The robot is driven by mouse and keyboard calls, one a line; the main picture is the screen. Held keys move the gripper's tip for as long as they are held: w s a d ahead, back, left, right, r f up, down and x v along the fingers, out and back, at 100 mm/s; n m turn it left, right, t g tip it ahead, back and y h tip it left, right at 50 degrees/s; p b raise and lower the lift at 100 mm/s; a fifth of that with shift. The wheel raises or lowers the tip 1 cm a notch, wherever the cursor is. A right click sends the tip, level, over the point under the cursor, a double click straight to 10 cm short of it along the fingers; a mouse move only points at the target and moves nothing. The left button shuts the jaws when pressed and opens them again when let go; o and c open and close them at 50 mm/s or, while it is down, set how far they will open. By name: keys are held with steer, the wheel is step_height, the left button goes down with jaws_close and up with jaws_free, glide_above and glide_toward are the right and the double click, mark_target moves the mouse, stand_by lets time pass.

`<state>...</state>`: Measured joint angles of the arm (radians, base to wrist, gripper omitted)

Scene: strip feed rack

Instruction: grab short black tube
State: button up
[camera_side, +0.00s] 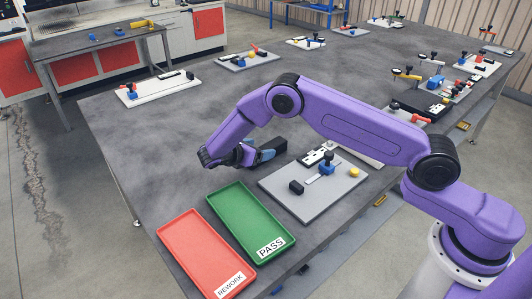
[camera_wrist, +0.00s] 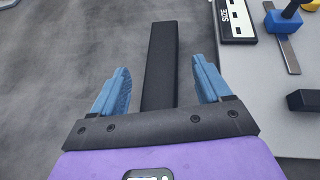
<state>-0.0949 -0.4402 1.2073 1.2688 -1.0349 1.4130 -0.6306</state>
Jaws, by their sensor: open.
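A black square-sided tube (camera_wrist: 160,55) lies on the grey table; in the wrist view it runs away between my fingers. In the side view the black tube (camera_side: 271,148) shows just right of my gripper (camera_side: 257,154). My gripper (camera_wrist: 160,75) is open, with one blue finger on each side of the tube and a gap at both sides. I cannot tell how high the fingertips are above the table. The tube's near end is hidden behind the gripper body.
Right of my gripper is a grey plate (camera_side: 328,204) with a small black block (camera_side: 296,187), a blue clamp and a yellow knob. A black-and-white size gauge (camera_wrist: 236,18) lies near the tube. Green PASS tray (camera_side: 245,222) and red REWORK tray (camera_side: 195,250) are in front.

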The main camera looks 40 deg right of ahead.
steer(key=shift+x, duration=1.05)
steer(key=shift+a, duration=0.1)
steer(key=c, duration=1.4)
